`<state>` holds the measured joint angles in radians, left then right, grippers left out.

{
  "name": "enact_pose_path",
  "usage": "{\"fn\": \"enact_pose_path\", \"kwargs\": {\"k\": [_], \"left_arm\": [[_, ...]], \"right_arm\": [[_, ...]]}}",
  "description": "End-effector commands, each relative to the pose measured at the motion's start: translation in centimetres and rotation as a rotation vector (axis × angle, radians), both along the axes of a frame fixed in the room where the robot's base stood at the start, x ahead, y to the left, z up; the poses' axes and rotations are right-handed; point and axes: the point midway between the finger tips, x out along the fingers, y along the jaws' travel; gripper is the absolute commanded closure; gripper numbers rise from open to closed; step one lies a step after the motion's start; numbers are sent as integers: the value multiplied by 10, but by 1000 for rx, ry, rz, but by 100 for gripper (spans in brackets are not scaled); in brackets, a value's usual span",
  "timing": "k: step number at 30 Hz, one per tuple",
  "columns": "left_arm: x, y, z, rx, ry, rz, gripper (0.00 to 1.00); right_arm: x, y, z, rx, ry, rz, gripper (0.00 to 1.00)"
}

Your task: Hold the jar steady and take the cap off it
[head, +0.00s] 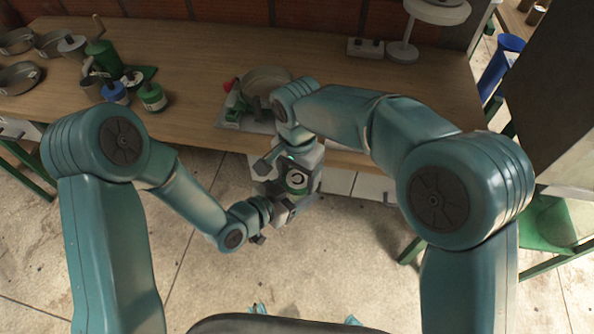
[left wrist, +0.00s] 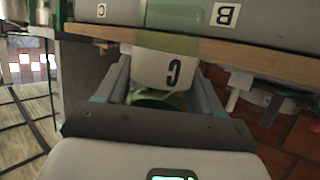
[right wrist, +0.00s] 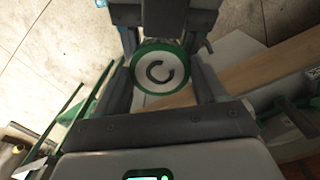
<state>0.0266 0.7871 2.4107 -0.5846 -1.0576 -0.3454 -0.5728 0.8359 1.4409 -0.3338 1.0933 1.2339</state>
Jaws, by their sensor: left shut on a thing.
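The jar (left wrist: 172,68) has a white label with a black C. It shows between the fingers of my left gripper (left wrist: 158,78), which is shut on it. My arms and grippers hide much of the jar in the head view.
The wooden bench (head: 190,85) carries several pans, a green grinder (head: 103,53) and small green and blue containers at the left. A white stand (head: 403,48) stands at the back right. The floor in front is clear.

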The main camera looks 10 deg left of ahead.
Motion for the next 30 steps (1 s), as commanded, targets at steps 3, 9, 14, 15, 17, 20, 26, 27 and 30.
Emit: {"fn": "enact_pose_path", "kwargs": {"k": [3,9,14,15,17,20,26,27,30], "left_arm": [[-5,-6,0,3,-3,-25,100],[-5,-7,0,4,-2,-28,100],[-6,-7,0,5,-1,-29,100],[-5,-7,0,5,-1,-29,100],[-6,-7,0,5,-1,-29,100],[-6,-7,0,5,-1,-29,100],[-5,-7,0,5,-1,-29,100],[-5,-7,0,5,-1,-29,100],[-5,-7,-1,5,-1,-29,100]], "right_arm": [[2,6,2,17,-12,26,66],[0,7,3,19,-12,340,66],[-1,8,3,20,-12,492,65],[-1,8,3,20,-12,489,66],[-1,8,3,20,-12,488,66],[-1,5,3,13,-7,491,66],[-1,5,3,14,-8,489,66],[-1,5,3,14,-8,489,66],[-1,6,3,14,-8,489,66]]}}
